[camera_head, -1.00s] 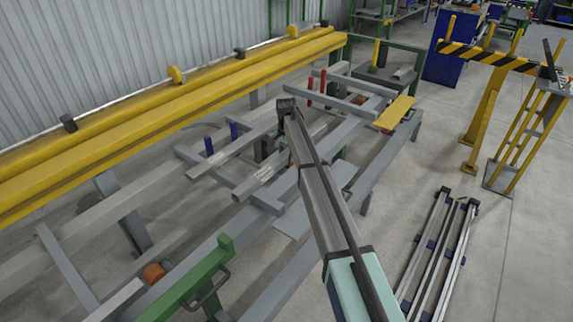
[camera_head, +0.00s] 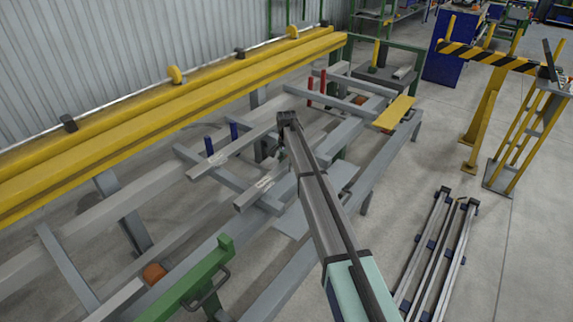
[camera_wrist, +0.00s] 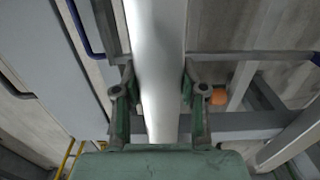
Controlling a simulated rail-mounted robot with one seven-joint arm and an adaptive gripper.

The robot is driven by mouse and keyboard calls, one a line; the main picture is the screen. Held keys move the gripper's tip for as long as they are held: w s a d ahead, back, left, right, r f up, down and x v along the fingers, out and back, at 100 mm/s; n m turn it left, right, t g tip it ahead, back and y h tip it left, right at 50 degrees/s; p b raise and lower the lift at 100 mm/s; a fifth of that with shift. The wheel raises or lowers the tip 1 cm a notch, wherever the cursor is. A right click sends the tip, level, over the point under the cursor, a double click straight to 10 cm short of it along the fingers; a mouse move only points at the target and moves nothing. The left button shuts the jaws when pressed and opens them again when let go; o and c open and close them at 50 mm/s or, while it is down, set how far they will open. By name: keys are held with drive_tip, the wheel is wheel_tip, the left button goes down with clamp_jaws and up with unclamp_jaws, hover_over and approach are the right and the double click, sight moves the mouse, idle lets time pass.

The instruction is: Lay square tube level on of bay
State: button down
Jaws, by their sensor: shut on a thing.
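A grey square tube (camera_head: 262,186) with a pale mark near its end shows left of my arm in the head view, over the runout table's crossbars (camera_head: 222,172). The tube (camera_wrist: 161,45) fills the middle of the wrist view, running away between the fingers. My gripper (camera_wrist: 160,92) is shut on it, one green finger on each side. In the head view my arm hides the gripper and the tube's middle. A second grey tube (camera_head: 228,155) lies to the left, near two blue posts (camera_head: 208,146). I cannot tell whether the held tube touches the crossbars.
Two red posts (camera_head: 310,91) stand farther back on the table. A yellow beam (camera_head: 150,95) runs along the wall side. A yellow plate (camera_head: 394,113) is at the table's far right. A green bar with a handle (camera_head: 190,284) is in front. Long bars (camera_head: 440,250) lie at the right.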

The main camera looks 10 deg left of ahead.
sight(286, 162)
drive_tip(key=shift+f, duration=0.15)
drive_tip(key=c, duration=0.7)
unclamp_jaws()
drive_tip(key=shift+f, duration=0.1)
drive_tip(key=shift+o, duration=0.2)
wheel_tip(286, 162, up, 13)
